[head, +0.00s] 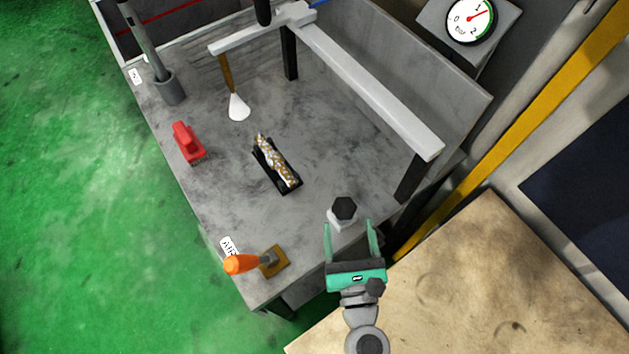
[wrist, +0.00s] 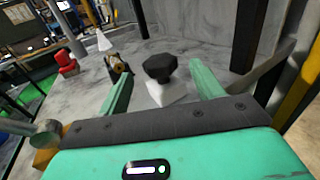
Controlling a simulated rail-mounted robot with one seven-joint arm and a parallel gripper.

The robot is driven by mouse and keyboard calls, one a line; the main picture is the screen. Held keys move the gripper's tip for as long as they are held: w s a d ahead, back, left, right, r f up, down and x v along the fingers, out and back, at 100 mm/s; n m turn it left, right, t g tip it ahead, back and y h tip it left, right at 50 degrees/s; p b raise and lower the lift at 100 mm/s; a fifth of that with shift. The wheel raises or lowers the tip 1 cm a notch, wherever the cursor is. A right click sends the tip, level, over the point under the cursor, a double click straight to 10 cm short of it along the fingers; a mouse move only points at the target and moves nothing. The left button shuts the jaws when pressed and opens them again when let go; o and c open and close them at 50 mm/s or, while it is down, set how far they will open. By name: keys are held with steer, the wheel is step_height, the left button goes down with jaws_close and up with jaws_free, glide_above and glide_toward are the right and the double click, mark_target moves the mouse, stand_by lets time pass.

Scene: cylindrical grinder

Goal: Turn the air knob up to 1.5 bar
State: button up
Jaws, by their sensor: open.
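The air knob (head: 344,208) is a black faceted knob on a pale block (head: 341,220) at the near right part of the grey table. It also shows in the wrist view (wrist: 160,66), above its white base (wrist: 167,93). My green gripper (head: 351,232) is open, its two fingers pointing at the knob. In the wrist view the knob stands ahead, between the open fingers (wrist: 159,85), with no contact visible. The round pressure gauge (head: 471,20) at the top right is marked 0, 1, 2 and bar; its red needle points up and right, near the 1.
An orange-handled lever (head: 242,263) with an AIR label (head: 229,247) is left of my gripper. A red part (head: 188,143), a black tray (head: 278,166) and a white cone-shaped brush (head: 239,107) are farther back. A pale frame bar (head: 372,80) spans the right side.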

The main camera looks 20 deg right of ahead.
mark_target(343, 197)
steer(key=shift+s+a+f, duration=0.1)
steer(key=shift+s+f, duration=0.05)
steer(key=shift+f, duration=0.1)
steer(key=w, duration=0.2)
steer(key=w+d, duration=0.1)
steer(key=w, duration=0.2)
steer(key=w+p, duration=0.1)
steer(key=w, duration=0.1)
steer(key=shift+w+d, duration=0.2)
steer(key=shift+w, duration=0.1)
steer(key=shift+c, duration=0.5)
steer(key=c, duration=0.9)
